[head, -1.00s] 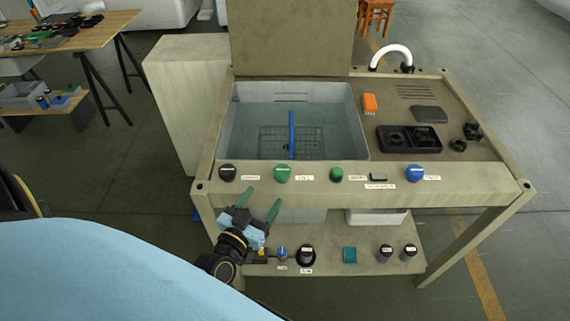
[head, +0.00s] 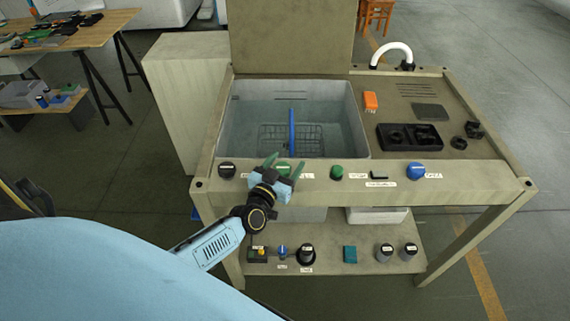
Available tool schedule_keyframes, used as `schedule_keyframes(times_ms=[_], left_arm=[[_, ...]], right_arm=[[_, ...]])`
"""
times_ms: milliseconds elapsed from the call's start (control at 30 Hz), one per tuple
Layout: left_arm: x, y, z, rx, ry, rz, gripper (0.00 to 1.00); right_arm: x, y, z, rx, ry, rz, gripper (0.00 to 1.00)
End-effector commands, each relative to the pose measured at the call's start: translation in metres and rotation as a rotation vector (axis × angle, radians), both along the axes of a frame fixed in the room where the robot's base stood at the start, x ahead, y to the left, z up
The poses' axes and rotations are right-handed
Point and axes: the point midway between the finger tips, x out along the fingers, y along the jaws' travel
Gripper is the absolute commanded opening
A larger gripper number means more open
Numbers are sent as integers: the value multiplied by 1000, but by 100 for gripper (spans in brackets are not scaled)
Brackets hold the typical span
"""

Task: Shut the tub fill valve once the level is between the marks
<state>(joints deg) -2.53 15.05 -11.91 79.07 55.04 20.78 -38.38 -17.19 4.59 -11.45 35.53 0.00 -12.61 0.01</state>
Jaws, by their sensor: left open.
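The tub (head: 357,118) is a grey open basin in the bench, holding clear water, a wire basket and an upright blue strip (head: 292,130). Dark lines show on its back wall; I cannot tell the exact level against any marks. Along the front panel sit a black knob (head: 227,170), a large green knob (head: 283,167), a small green knob (head: 337,172) and a blue knob (head: 416,171). Their labels are too small to read, so I cannot tell which is the fill valve. My left gripper (head: 283,164) is open, its green fingertips at the large green knob, partly hiding it. My right gripper is out of view.
An orange block (head: 370,100), a black tray (head: 408,149) and a white curved pipe (head: 391,50) are on the bench top (head: 470,110). The lower shelf (head: 330,266) holds several small knobs and containers. A raised panel (head: 290,38) stands behind the tub.

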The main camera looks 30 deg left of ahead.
Motion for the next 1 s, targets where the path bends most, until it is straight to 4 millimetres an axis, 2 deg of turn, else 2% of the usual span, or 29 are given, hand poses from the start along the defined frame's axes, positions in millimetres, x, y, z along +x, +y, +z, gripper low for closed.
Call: schedule_keyframes(times_ms=[167, 500, 767, 1000], left_arm=[[0, 0, 0, 0, 0, 0, 65], [0, 0, 0, 1, 0, 0, 20], [0, 0, 1, -3, 2, 32, 20], [-1, 1, 3, -7, 3, 161, 20]], right_arm=[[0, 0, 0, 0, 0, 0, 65], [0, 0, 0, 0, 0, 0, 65], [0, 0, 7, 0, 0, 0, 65], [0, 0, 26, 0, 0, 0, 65]])
